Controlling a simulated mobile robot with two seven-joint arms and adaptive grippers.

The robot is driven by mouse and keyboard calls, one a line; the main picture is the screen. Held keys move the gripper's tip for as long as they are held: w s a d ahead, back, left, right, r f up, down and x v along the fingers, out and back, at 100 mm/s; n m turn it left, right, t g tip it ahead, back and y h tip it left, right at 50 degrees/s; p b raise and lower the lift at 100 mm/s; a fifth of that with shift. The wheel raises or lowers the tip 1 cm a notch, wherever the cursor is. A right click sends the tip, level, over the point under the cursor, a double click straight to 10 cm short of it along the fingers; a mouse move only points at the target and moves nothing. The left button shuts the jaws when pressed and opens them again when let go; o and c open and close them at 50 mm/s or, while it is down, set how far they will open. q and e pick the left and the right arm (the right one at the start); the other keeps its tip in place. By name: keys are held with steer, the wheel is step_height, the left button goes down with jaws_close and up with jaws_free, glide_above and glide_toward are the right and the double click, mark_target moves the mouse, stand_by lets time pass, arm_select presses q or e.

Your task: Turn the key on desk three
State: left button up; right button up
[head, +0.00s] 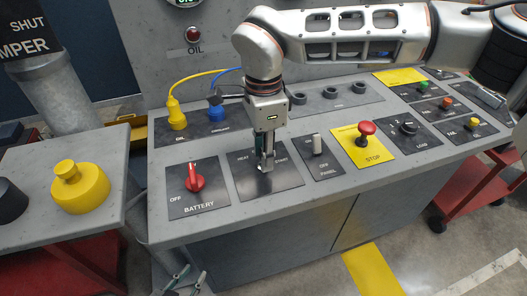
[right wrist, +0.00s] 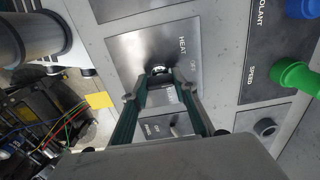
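The key switch panel (head: 252,187), marked HEAT and START, lies on the sloping top of the middle desk. My right gripper (head: 265,163) points down over it and hides the key in the head view. In the right wrist view the small metal key (right wrist: 160,69) shows at the fingertips. The two fingers (right wrist: 162,82) stand on either side of it with a gap between them; contact is not clear. Only the fingertips of my left gripper (head: 186,283) show at the bottom of the head view, low in front of the desk, spread apart and empty.
A red BATTERY knob (head: 195,179) is left of the key panel. A PANEL switch (head: 317,145) and a red STOP knob (head: 366,131) are to the right. Yellow (head: 177,116) and blue plugs (head: 216,111) stand behind. A yellow knob (head: 80,187) sits on the left desk.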

steer(key=c, duration=0.3)
steer(key=shift+c, duration=0.2)
